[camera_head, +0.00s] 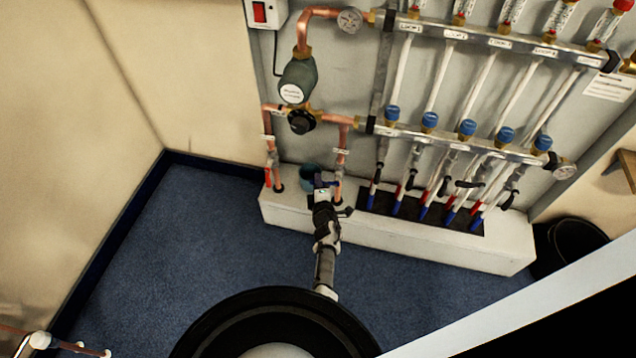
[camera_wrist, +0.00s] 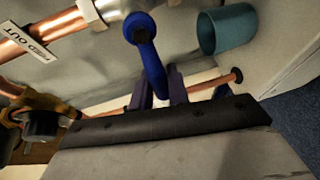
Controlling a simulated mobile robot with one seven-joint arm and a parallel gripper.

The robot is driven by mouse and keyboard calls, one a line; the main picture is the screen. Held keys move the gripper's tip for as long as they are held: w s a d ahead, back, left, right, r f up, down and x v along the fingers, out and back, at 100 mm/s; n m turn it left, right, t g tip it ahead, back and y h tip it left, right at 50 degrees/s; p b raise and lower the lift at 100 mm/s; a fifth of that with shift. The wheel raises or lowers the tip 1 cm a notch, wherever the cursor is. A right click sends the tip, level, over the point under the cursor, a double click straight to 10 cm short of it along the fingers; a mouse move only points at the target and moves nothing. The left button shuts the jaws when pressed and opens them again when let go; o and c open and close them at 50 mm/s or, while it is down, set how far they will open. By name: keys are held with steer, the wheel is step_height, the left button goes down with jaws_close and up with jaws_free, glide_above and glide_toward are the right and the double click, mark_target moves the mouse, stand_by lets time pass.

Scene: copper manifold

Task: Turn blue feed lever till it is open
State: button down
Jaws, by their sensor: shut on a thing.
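The blue feed lever (camera_wrist: 150,62) is in the wrist view, hanging from a copper pipe fitting beside a "FEED OUT" label (camera_wrist: 37,45). Its lower end lies between the two fingers of my gripper (camera_wrist: 160,88), which is shut on it. In the head view my gripper (camera_head: 325,186) is at the right-hand copper pipe (camera_head: 341,163), low by the white ledge. There the lever is mostly hidden by my gripper, and its exact angle against the pipe is hard to read.
A teal cup (camera_wrist: 228,28) stands close beside the lever; it also shows in the head view (camera_head: 307,172). A red lever (camera_head: 267,177) is on the left pipe. Blue carpet (camera_head: 190,240) is clear on the left.

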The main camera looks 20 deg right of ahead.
steer(key=s+d+f+n+g+h, duration=0.3)
steer(key=d+f+n+g+h, duration=0.2)
steer(key=n, duration=0.7)
steer(key=shift+s+f+g+h+b, duration=0.15)
steer(key=shift+f+g+h+b, duration=0.25)
steer(key=shift+g+h, duration=0.15)
stand_by(0.4)
stand_by(0.4)
steer(key=c, duration=1.4)
jaws_free()
steer(key=shift+o, duration=0.2)
steer(key=shift+r, duration=0.1)
steer(key=p+v, duration=0.4)
steer(key=v, duration=0.9)
steer(key=shift+s+a, duration=0.3)
steer(key=shift+a, duration=0.05)
